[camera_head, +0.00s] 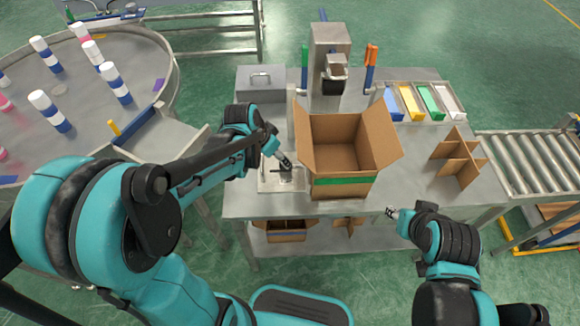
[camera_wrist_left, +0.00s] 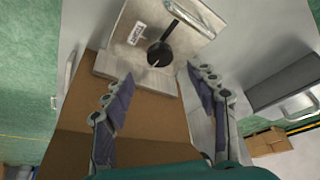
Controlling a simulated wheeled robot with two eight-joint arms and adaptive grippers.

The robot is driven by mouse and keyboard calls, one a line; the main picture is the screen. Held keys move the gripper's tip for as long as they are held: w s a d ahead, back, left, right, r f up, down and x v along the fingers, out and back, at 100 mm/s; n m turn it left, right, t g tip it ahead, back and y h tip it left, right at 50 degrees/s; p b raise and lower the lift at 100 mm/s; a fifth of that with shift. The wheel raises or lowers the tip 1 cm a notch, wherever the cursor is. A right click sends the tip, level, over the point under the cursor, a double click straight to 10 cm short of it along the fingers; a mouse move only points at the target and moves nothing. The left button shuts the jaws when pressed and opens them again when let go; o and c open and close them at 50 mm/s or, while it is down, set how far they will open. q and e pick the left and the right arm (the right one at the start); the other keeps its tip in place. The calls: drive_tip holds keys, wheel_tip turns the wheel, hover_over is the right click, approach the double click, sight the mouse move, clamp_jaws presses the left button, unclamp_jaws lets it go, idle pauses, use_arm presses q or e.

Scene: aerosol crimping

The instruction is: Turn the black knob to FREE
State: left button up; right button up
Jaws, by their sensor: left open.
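The black knob (camera_wrist_left: 160,53) shows in the left wrist view, a round disc on a light metal fixture (camera_wrist_left: 207,18). A dark bar runs from it up and to the right, and a small pale mark is near its lower edge. A white label (camera_wrist_left: 135,33) sits left of it; its text is too small to read. My left gripper (camera_wrist_left: 160,73) is open, its two fingers apart just below the knob in that view, not around it. In the head view my left gripper (camera_head: 286,163) is over the fixture (camera_head: 265,187) and hides most of the knob. My right gripper (camera_head: 391,213) is off the table's front edge.
An open cardboard box (camera_head: 340,155) stands close to the right of the fixture. Behind are a grey case (camera_head: 260,82) and a press column (camera_head: 329,65). A cardboard divider (camera_head: 458,158) and colored bins (camera_head: 424,101) are at right. A round table with bottles is at left.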

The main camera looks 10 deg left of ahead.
sight(283, 167)
use_arm(q)
drive_tip(key=b+x, duration=0.3)
drive_tip(key=x, duration=0.4)
